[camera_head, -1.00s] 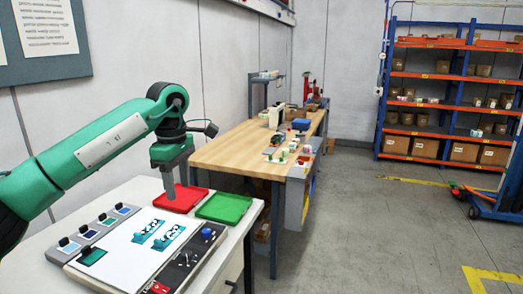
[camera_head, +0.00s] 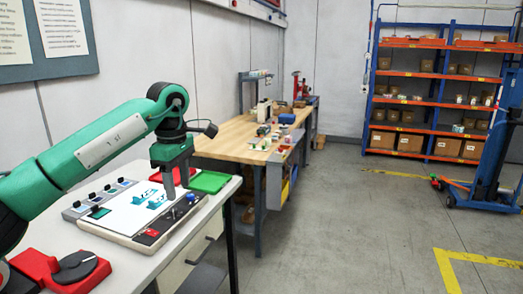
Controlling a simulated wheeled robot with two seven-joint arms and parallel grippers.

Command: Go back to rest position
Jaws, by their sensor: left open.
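My left arm comes in from the left, green with dark joints. My left gripper (camera_head: 178,186) points down, open and with nothing seen between its fingers. In the picture it overlaps the right part of the white board (camera_head: 125,217) on the white table. I cannot tell its exact height above the board. Teal printed shapes (camera_head: 149,197) lie on the board. A green tray (camera_head: 209,182) is just right of the gripper, and a red tray (camera_head: 161,177) is mostly hidden behind it. My right gripper is not in view.
A red device with a dark round knob (camera_head: 72,267) stands at the table's near left. A wooden workbench (camera_head: 228,137) with several items stands behind. Orange and blue shelving (camera_head: 418,101) and a blue lift (camera_head: 490,165) are at right. The grey floor (camera_head: 340,220) between is clear.

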